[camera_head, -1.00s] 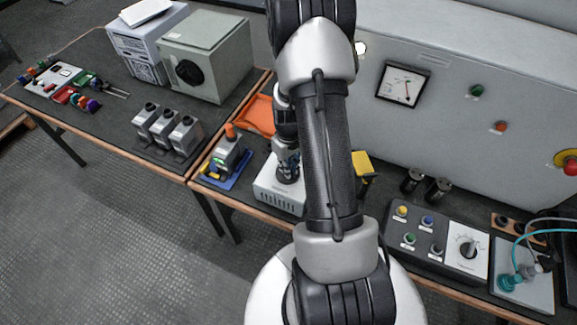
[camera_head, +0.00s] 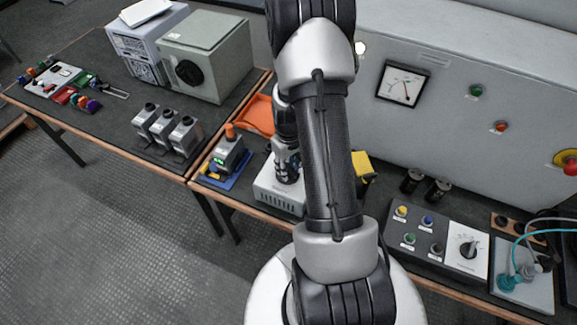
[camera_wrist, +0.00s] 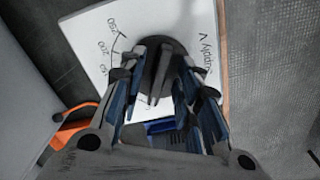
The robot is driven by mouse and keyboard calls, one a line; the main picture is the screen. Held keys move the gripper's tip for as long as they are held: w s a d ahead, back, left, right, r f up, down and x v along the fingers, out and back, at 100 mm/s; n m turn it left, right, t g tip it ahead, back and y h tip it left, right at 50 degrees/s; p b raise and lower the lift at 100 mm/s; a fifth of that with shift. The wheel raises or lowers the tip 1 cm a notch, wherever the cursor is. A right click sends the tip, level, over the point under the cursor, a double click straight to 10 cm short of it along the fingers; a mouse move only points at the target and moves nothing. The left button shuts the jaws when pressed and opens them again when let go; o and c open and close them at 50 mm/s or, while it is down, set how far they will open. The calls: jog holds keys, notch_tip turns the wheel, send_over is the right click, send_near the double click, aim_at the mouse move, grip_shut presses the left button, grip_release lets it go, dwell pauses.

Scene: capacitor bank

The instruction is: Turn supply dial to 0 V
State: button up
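The supply dial (camera_wrist: 158,80) is a dark round knob with a raised grip, on a white face marked "Supply V". The numbers 200 and 250 show at its left. My gripper (camera_wrist: 160,85) is at the dial, its blue-padded fingers on either side of the knob. Whether both fingers press on it is unclear. The fingers hide part of the knob and scale, so its setting cannot be read. In the head view my gripper (camera_head: 287,172) points down over the white supply box (camera_head: 275,197); my arm hides the box's right side.
A green-lit device (camera_head: 226,156) on a blue base and an orange tray (camera_head: 256,113) stand close by on the left. A yellow-topped item (camera_head: 362,167) and a button panel (camera_head: 420,238) are to the right. A grey cabinet with a needle meter (camera_head: 402,84) stands behind.

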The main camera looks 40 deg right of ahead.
notch_tip(320, 180, up, 12)
dwell(0.5)
dwell(0.4)
